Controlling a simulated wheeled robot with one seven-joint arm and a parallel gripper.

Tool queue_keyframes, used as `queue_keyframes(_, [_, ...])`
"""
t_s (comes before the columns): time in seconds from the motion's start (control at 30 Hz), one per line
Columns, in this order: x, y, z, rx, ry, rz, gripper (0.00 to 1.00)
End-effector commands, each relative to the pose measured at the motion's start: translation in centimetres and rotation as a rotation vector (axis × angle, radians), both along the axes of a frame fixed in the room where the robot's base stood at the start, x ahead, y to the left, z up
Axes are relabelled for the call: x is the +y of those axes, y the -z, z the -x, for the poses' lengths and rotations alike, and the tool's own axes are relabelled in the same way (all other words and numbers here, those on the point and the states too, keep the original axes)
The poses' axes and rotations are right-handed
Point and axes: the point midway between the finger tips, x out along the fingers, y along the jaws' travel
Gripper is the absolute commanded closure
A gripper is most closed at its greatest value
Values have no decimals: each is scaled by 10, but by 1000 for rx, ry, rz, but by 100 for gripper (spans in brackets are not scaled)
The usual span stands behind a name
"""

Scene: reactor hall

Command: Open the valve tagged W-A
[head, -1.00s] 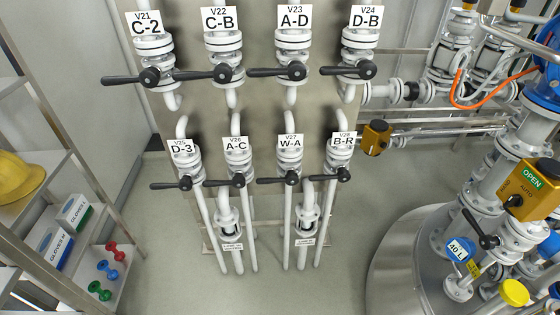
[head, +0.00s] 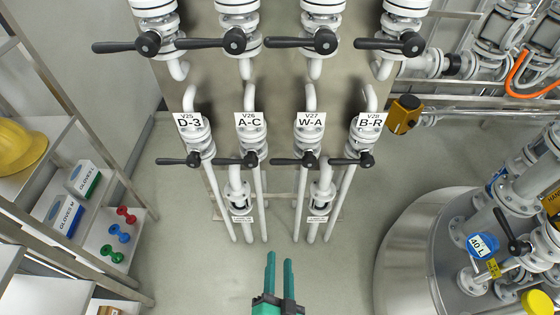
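The valve tagged W-A (head: 306,142) is in the lower row of the panel in the head view, third from the left, under a white tag (head: 312,121) reading V27 W-A. Its black lever (head: 288,162) points left from the hub, crosswise to the vertical pipe. My gripper (head: 279,262) has teal fingers and shows at the bottom middle, below the valve in the picture and apart from it. A narrow empty gap shows between its fingers.
Similar levers flank it: A-C (head: 232,162) on the left and B-R (head: 347,162) on the right. Upper-row levers (head: 290,42) stick out above. A steel vessel (head: 408,262) stands at right, a shelf rack (head: 90,190) at left. Open floor lies between.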

Motion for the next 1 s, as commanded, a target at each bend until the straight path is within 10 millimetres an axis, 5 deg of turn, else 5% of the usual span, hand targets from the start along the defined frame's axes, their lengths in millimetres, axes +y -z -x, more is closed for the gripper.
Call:
queue_keyframes(0.2, [1,-16,-79,-20,60,-296,64])
queue_keyframes(0.5, [0,-56,-172,-28,133,-677,64])
queue_keyframes(0.73, [0,-78,-205,-26,165,-833,64])
queue_keyframes(1.0, [0,-77,-227,-23,171,-859,64])
